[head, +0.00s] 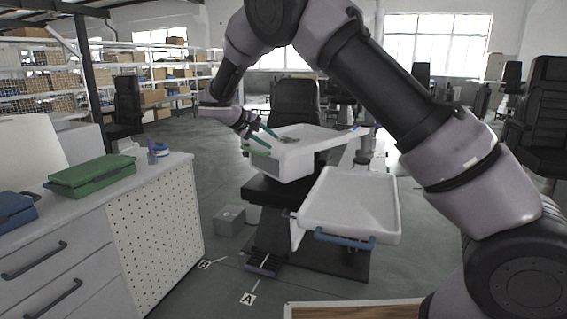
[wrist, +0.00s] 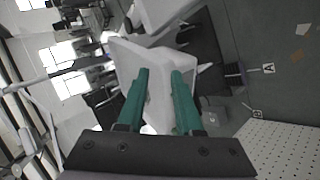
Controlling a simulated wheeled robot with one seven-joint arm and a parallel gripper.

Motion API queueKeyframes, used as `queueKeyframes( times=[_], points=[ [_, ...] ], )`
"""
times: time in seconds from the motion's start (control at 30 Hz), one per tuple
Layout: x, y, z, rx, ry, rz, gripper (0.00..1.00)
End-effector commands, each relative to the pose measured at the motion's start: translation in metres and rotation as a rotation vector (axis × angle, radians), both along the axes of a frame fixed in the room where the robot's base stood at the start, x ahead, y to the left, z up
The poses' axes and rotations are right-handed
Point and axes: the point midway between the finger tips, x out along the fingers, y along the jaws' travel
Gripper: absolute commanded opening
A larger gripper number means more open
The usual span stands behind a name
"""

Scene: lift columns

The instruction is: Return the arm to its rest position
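My gripper (head: 271,141) is at the left end of my arm, which arches across the upper middle of the head view. Its two green fingers are spread apart beside the near left corner of a raised white tray (head: 293,163). In the wrist view my gripper (wrist: 160,72) also shows its fingers apart, with the white tray (wrist: 128,58) beyond them. I see nothing held between the fingers. Whether a finger touches the tray is not clear.
A lower white tray (head: 355,205) with a blue handle sits in front on a dark stand. A counter (head: 150,175) at the left carries a green case (head: 92,176) and a blue case (head: 14,210). A grey box (head: 230,219) lies on the floor. Black chairs stand behind.

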Motion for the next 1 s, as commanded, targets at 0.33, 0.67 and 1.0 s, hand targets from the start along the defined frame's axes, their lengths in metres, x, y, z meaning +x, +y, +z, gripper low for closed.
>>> queueKeyframes(
  times=[0.33, 0.67, 1.0],
  points=[
    [-0.06, -0.168, 0.084, 0.456, 0.15, -0.281, 0.35],
    [-0.171, -0.26, 0.145, 0.866, 0.128, -0.428, 0.35],
    [-0.294, -0.297, 0.168, 1.194, -0.042, -0.501, 0.35]
  ],
)
